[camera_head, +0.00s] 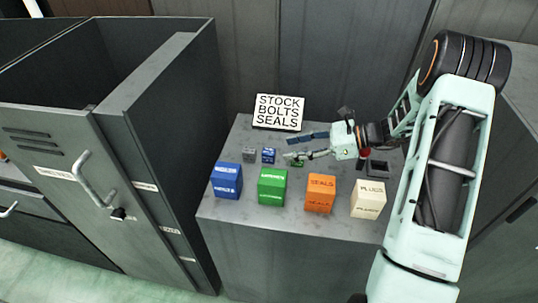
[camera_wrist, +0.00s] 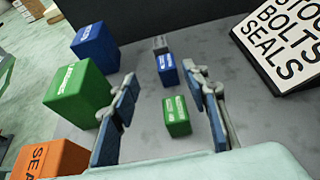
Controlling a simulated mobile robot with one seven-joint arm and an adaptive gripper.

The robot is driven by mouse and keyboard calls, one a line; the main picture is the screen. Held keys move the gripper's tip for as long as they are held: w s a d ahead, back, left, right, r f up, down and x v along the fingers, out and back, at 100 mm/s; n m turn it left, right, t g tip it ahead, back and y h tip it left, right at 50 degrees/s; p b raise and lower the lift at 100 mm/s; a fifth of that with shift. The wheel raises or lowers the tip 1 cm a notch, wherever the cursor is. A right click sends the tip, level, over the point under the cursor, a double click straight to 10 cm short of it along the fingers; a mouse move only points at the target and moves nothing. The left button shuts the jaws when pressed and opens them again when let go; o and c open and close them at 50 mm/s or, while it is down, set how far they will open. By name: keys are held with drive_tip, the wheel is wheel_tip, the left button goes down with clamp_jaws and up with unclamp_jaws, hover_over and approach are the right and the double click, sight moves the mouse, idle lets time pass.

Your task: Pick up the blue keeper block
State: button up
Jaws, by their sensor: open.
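A small blue block (camera_head: 268,156) with white lettering sits on the grey bench top, left of my gripper (camera_head: 290,147). I take it for the keeper block, though its lettering is too small to read. In the wrist view the small blue block (camera_wrist: 167,70) lies ahead, between the lines of the two fingers and beyond a small green block (camera_wrist: 177,115). My gripper is open, with its blue-padded fingers spread apart and nothing held between them. The small green block (camera_head: 297,164) is partly hidden by the lower finger in the head view.
A small grey block (camera_head: 249,155) sits just beyond the blue one. Larger blue (camera_head: 228,180), green (camera_head: 272,186), orange (camera_head: 320,193) and cream (camera_head: 368,199) boxes line the front. A sign (camera_head: 278,112) stands behind. A dark cabinet (camera_head: 170,150) rises left of the bench.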

sight(270, 151)
drive_tip(key=x, duration=0.3)
drive_tip(key=shift+w+a+f, duration=0.15)
drive_tip(key=shift+a+f, duration=0.05)
drive_tip(key=shift+a, duration=0.1)
drive_tip(key=x, duration=0.5)
drive_tip(key=shift+w+d+f, duration=0.1)
drive_tip(key=shift+w+f, duration=0.1)
drive_tip(key=shift+w, duration=0.15)
clamp_jaws()
